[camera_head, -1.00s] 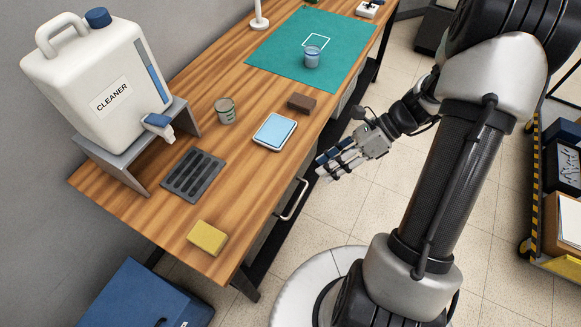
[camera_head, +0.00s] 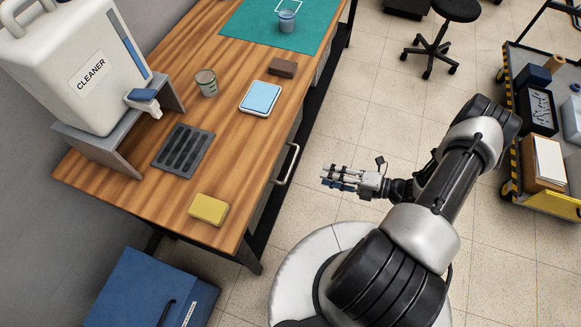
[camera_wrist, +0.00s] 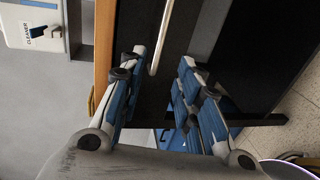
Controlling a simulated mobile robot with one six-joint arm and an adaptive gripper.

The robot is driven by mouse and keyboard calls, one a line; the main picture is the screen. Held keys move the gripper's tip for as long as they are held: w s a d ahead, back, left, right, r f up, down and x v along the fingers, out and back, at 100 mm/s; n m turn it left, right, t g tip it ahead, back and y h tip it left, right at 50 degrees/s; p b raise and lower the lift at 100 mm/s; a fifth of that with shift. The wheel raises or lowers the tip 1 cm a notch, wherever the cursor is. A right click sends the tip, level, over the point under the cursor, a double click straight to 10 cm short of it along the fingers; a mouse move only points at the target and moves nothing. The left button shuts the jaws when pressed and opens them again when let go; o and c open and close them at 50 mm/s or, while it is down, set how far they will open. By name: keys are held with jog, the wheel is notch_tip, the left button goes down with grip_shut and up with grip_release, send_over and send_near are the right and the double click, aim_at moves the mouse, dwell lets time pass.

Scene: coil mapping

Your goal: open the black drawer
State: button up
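A pale bar handle (camera_head: 287,165) stands out from the dark drawer front (camera_head: 267,205) under the wooden table's right edge. The drawer looks closed, though the table top hides much of it. In the wrist view the handle (camera_wrist: 160,38) runs lengthwise before the black front (camera_wrist: 182,28). My gripper (camera_head: 325,177) is to the right of the handle, over the floor, apart from it. In the wrist view my gripper (camera_wrist: 164,60) is open, with nothing between its fingers; the handle's near end shows just beyond the fingertip gap.
The wooden table (camera_head: 235,125) carries a cleaner jug (camera_head: 75,75), a yellow sponge (camera_head: 208,209) and a blue-topped tray (camera_head: 260,97). A blue box (camera_head: 140,290) stands at the lower left. A yellow-edged cart (camera_head: 511,165) is at the right.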

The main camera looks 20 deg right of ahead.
aim_at(290, 166)
jog(key=b+x, duration=0.2)
jog(key=x, duration=1.2)
jog(key=shift+c, duration=0.6)
grip_shut()
